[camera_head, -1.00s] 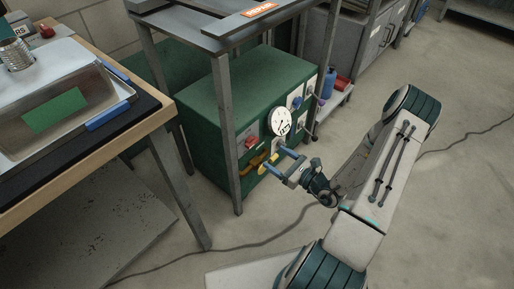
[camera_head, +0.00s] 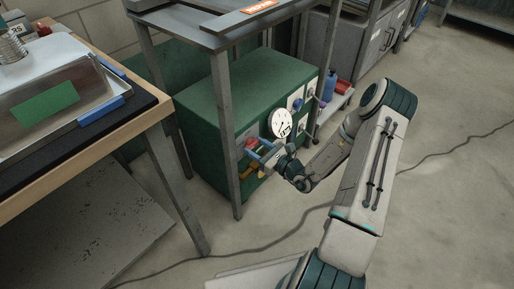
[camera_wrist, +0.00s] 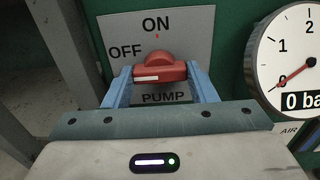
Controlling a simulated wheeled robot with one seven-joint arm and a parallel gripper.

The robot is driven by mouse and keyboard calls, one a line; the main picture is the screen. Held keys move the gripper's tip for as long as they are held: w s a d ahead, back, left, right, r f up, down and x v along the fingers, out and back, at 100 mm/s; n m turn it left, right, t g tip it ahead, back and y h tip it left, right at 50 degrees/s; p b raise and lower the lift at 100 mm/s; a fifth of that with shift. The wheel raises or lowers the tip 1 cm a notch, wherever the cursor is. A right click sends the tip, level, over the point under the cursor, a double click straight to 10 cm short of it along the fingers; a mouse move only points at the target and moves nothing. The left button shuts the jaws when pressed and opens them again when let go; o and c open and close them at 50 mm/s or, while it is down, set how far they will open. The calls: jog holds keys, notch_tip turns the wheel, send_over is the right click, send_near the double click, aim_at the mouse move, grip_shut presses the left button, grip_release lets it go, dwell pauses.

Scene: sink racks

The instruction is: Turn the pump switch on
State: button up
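The red pump switch (camera_wrist: 160,68) fills the middle of the wrist view, on a grey plate (camera_wrist: 190,30) marked ON at the top, OFF at the left and PUMP below. Its bar lies roughly level, with the white mark at its left end, on the OFF side. My gripper (camera_wrist: 160,72) is open, with one blue finger at each end of the bar; I cannot tell whether they touch it. In the head view, my gripper (camera_head: 262,153) reaches the front of the green cabinet (camera_head: 232,95), and the switch (camera_head: 251,142) shows partly there.
A white round gauge (camera_wrist: 290,62) reading 0 bar sits just right of the switch; it also shows in the head view (camera_head: 280,123). A grey frame leg (camera_head: 225,135) stands left of the panel.

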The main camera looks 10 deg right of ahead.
jog(key=c, duration=0.3)
jog(key=shift+r+p, duration=0.1)
jog(key=shift+p, duration=0.25)
jog(key=m+p, duration=0.3)
jog(key=shift+r, duration=0.15)
jog(key=m+p, duration=0.6)
jog(key=m, duration=0.2)
jog(key=m+p, duration=0.2)
jog(key=shift+f+m, duration=0.2)
jog(key=shift+m, duration=0.2)
jog(key=shift+f+m+p, duration=0.1)
jog(key=shift+m+p, duration=0.6)
jog(key=shift+m, duration=1.4)
